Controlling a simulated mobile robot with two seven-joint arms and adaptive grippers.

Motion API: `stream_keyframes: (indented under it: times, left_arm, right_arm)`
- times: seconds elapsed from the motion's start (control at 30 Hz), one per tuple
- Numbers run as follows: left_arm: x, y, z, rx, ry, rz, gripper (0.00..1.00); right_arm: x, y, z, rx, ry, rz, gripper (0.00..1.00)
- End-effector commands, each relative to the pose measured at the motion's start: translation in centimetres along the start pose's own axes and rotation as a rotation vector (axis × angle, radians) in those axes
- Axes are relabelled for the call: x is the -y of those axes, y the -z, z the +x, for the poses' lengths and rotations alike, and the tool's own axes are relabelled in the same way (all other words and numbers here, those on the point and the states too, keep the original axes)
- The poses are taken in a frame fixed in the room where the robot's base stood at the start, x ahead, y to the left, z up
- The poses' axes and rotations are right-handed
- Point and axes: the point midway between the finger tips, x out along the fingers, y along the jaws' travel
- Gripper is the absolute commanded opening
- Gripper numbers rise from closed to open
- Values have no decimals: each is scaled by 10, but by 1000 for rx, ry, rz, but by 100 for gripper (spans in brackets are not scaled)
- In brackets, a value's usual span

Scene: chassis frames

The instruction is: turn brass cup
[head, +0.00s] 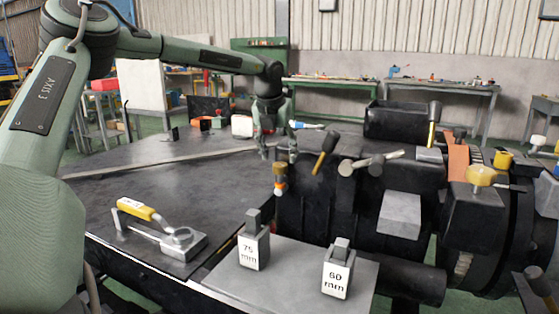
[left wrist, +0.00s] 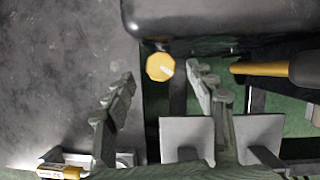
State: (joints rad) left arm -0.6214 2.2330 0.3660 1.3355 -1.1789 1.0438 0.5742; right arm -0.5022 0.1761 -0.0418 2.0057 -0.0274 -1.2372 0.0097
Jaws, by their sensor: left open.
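The brass cup (head: 279,171) is a small yellow-brown fitting near the right edge of the dark table in the head view, with orange and white below it. In the left wrist view the cup (left wrist: 158,66) shows from above as a yellow, many-sided top with a white mark. My left gripper (head: 278,155) is open, pointing down just above the cup. In the left wrist view its fingers (left wrist: 160,80) stand apart, with the cup's top beyond the gap, nearer the right finger. I cannot tell the height left between them. My right gripper is not in view.
A dark-and-yellow handled tool (head: 324,150) stands close right of the cup. Black machinery with a brass knob (head: 480,175) fills the right. Blocks marked 75 mm (head: 254,245) and 60 mm (head: 337,274) stand in front; a yellow-handled tool (head: 142,210) lies left. The table's middle is clear.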

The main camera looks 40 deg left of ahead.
Motion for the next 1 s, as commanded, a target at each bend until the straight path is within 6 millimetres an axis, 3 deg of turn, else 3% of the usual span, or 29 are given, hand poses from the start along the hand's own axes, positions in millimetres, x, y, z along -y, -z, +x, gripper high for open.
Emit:
stream_keyframes:
  times: [0.2,0.57,0.9,1.0]
  left_arm:
    - [0,0,27,0,0,0,56]
    - [0,-1,33,2,2,0,56]
    - [0,0,33,2,2,0,14]
    - [0,0,33,2,2,0,6]
  right_arm:
    - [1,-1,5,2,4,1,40]
    - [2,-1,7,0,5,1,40]
    - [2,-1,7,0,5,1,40]
    - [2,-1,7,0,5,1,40]
